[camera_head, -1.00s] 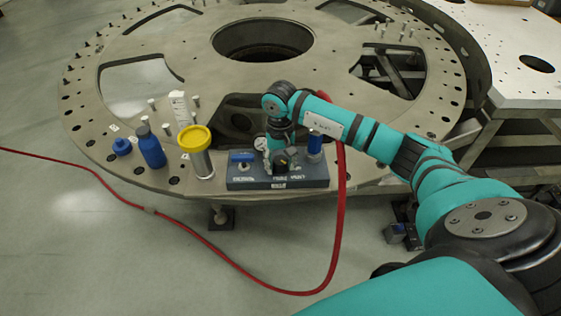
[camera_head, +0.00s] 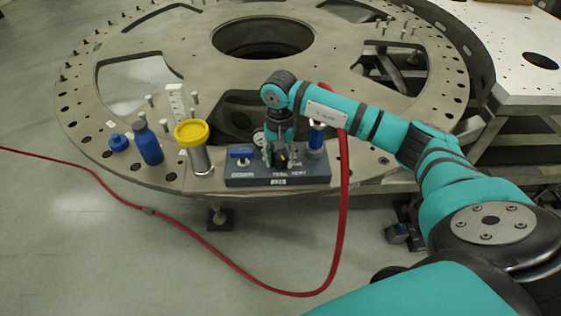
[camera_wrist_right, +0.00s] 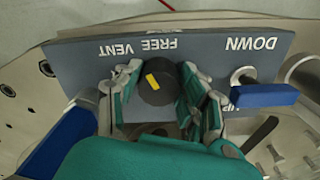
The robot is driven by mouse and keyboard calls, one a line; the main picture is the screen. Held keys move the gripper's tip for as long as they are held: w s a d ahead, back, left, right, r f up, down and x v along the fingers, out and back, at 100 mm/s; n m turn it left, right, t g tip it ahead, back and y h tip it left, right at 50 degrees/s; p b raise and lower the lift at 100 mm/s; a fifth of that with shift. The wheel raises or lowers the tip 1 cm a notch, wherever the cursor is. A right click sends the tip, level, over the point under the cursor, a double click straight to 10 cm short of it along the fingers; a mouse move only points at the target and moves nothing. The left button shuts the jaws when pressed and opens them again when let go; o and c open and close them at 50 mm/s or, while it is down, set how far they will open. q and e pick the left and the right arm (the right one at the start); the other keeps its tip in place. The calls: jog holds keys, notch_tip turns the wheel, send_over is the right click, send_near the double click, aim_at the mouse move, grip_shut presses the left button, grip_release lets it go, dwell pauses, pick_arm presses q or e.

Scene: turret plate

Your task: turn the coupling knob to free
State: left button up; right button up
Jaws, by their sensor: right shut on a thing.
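The coupling knob is a round black knob with a yellow mark (camera_wrist_right: 154,91); it stands on the grey-blue panel (camera_head: 240,181). My right gripper (camera_head: 280,158) comes down over the panel, with one finger on each side of the knob; in the right wrist view the gripper (camera_wrist_right: 152,88) is shut on it. There the labels FREE and VENT read upside down above the knob, and the yellow mark slants up-left, roughly toward the space between them. My left gripper is not in view.
A yellow-capped cylinder (camera_head: 195,150), blue bottle (camera_head: 148,145) and red hose (camera_head: 343,200) are nearby on or around the turret plate (camera_head: 110,50).

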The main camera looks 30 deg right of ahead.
aim_at(279, 155)
jog(key=m+b, duration=0.1)
jog(key=m, duration=0.2)
jog(key=shift+f+b, duration=0.1)
jog(key=shift+b, duration=0.25)
jog(key=shift+m+b, duration=0.4)
jog(key=shift+m, duration=0.6)
jog(key=o, duration=1.2)
notch_tip(279, 155, up, 12)
jog(key=shift+w+r, duration=0.1)
jog(key=shift+r, duration=0.05)
jog(key=shift+a, duration=0.1)
